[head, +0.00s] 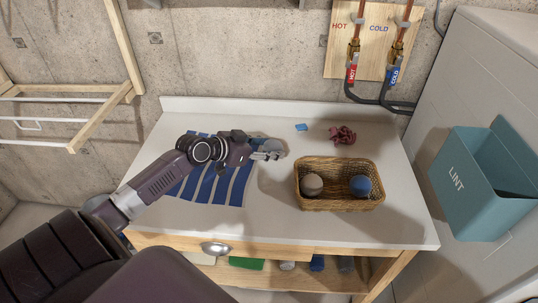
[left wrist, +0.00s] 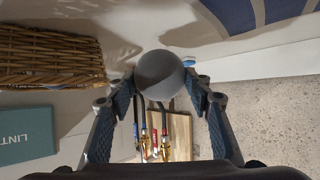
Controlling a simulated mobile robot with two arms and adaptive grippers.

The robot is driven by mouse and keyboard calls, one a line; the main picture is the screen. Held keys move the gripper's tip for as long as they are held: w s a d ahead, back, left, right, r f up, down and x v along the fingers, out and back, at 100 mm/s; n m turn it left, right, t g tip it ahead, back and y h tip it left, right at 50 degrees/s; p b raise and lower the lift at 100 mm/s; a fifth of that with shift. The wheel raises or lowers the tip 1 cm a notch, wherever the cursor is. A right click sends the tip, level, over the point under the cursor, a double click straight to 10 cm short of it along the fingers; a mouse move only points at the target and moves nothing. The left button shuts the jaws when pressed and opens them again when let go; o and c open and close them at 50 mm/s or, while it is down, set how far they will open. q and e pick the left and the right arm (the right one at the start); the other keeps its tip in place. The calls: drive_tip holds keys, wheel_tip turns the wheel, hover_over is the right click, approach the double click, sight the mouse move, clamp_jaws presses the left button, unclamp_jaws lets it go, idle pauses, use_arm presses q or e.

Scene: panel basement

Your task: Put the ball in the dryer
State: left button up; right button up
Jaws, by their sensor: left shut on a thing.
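My left gripper (head: 268,155) reaches over the white worktop from the left and is shut on a grey ball (left wrist: 160,75). In the left wrist view the ball sits between the two fingers (left wrist: 162,92). In the head view the ball (head: 273,145) is partly hidden behind the fingers. A wicker basket (head: 338,204) to the right holds a beige-grey ball (head: 312,184) and a blue ball (head: 360,185). A large white cabinet (head: 470,75), possibly the dryer, stands at the right; no door opening shows. My right gripper is not in view.
A teal LINT bin (head: 465,190) hangs on the white cabinet's side. A blue-and-white striped cloth (head: 215,185), a maroon cloth (head: 343,135) and a small blue item (head: 301,127) lie on the worktop (head: 400,220). A wooden drying rack (head: 100,120) is at the left.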

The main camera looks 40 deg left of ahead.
use_arm(q)
drive_tip(key=shift+f, duration=1.7)
drive_tip(key=shift+f, duration=0.15)
drive_tip(key=o, duration=1.1)
